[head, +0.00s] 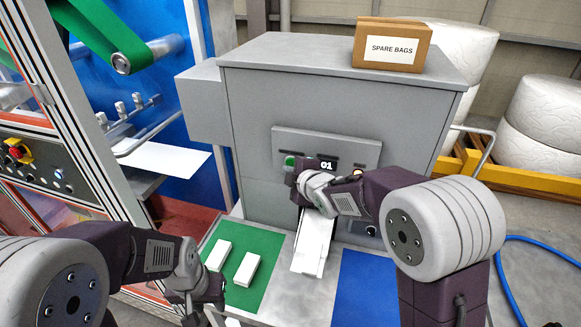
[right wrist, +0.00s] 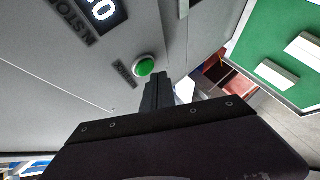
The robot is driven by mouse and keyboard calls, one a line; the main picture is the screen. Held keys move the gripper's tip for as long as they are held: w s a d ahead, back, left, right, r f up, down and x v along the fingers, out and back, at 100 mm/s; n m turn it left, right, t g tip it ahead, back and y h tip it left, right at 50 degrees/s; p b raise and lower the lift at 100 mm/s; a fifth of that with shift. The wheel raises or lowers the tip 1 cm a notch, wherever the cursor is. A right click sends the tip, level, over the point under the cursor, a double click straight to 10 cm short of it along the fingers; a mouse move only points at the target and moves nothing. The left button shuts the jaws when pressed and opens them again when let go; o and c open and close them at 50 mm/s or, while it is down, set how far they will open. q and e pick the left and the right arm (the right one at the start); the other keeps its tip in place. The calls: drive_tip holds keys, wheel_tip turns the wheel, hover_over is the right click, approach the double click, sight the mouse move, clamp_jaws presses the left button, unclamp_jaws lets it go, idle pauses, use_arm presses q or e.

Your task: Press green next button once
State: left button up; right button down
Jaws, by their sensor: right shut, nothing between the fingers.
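The green button (head: 290,160) is on the sloped panel of the grey machine, left of a small display (head: 327,164) that reads 01. In the right wrist view the round green button (right wrist: 145,65) sits in a light ring beside a dark label. My right gripper (head: 294,178) is in front of the panel, close to the button. Its shut, empty fingers (right wrist: 158,88) end just beside the button in the wrist view; I cannot tell whether they touch it. My left gripper (head: 207,305) is low at the left, over the table's front, its jaw opening unclear.
White packs (head: 243,269) lie on a green mat (head: 212,290); a blue mat (head: 366,290) is to the right. A SPARE BAGS box (head: 392,45) stands on the machine. A frame with a red knob (head: 17,151) is at left.

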drive_tip(key=s+b, duration=0.1)
drive_tip(key=b, duration=0.1)
drive_tip(key=s+a+b, duration=0.1)
drive_tip(key=s, duration=0.1)
drive_tip(key=s+b, duration=0.1)
drive_tip(key=b, duration=0.1)
drive_tip(key=shift+s+a+b, duration=0.3)
drive_tip(key=shift+s+b, duration=0.05)
drive_tip(key=shift+s, duration=0.05)
idle(0.4)
